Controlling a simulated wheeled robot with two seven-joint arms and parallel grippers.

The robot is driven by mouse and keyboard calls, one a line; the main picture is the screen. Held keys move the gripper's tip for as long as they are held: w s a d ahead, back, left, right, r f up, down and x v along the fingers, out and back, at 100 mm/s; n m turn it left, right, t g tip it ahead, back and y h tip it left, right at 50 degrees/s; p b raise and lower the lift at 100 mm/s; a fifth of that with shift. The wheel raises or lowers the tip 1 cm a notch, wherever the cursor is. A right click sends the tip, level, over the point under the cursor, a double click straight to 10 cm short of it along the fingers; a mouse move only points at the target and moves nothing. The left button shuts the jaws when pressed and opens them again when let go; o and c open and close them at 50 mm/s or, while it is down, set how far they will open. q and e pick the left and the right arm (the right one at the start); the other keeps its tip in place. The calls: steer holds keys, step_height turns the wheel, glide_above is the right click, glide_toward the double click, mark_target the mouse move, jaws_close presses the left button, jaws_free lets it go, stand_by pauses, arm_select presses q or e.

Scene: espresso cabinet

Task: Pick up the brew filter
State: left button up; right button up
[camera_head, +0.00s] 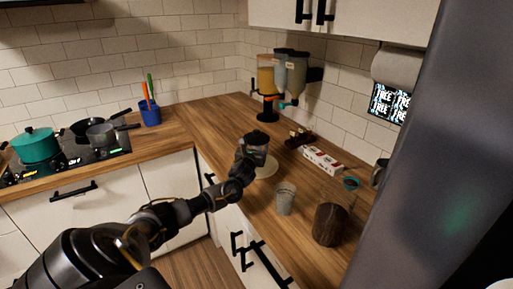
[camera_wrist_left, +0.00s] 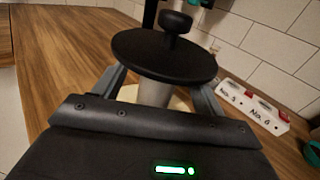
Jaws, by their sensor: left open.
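A grey cylinder with a wide black lid and a round knob, apparently the brew filter (camera_head: 257,138), stands on the counter above a pale round mat (camera_head: 268,172). It also shows large in the left wrist view (camera_wrist_left: 165,55). My left gripper (camera_head: 250,160) is open at it. In the left wrist view the two fingers of the left gripper (camera_wrist_left: 156,92) are spread on either side of its grey body, below the lid. The lid hides much of the body, and I cannot tell whether the fingers touch it. My right gripper is not in view.
A grey cup (camera_head: 285,198) and a dark jar (camera_head: 329,224) stand nearer on the counter. A white labelled box (camera_head: 322,160) lies to the right. Dispensers (camera_head: 290,75) stand behind at the wall. The counter left of the filter is clear.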

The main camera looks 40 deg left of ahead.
arm_select(q)
steer(key=shift+x, duration=1.15)
steer(key=c, duration=1.1)
